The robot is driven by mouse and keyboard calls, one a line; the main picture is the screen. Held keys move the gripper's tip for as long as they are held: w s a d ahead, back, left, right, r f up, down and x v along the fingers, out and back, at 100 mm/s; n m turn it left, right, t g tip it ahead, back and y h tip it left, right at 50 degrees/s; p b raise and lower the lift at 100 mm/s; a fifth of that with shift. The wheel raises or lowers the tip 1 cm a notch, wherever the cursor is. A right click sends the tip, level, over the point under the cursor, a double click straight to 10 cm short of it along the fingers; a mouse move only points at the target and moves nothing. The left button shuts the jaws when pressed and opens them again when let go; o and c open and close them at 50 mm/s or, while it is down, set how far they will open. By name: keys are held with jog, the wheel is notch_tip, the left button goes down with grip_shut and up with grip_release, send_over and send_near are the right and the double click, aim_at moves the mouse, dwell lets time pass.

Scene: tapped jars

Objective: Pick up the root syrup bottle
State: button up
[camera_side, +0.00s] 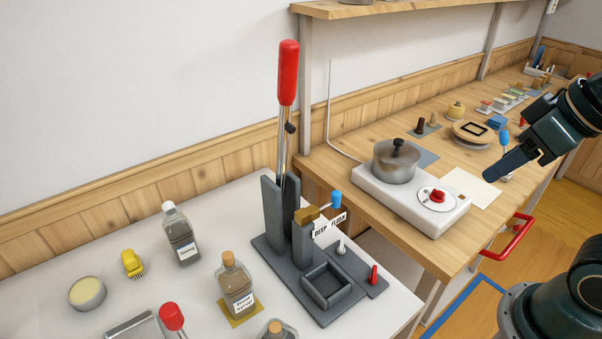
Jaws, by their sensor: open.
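A cork-stoppered glass bottle (236,287) with brownish contents and a white two-line label stands upright on a small yellow mat (247,312) on the white table. Its label is too small to read surely; it may be the root syrup bottle. Another bottle (278,330) is cut off by the bottom edge. My gripper (515,168) is open and empty at the upper right, above the wooden counter's front edge, far from the bottles.
A pot (396,163) sits on a white hotplate (377,199). A yellow brush (133,264), round jar (87,293) and red-knobbed tool (172,317) are at left.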

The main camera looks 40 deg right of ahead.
jog(key=n+y, duration=1.3)
jog(key=n, duration=0.1)
send_over(236, 261)
jog(key=shift+f, duration=6.4)
jog(key=shift+m, duration=0.3)
jog(key=shift+f, duration=1.75)
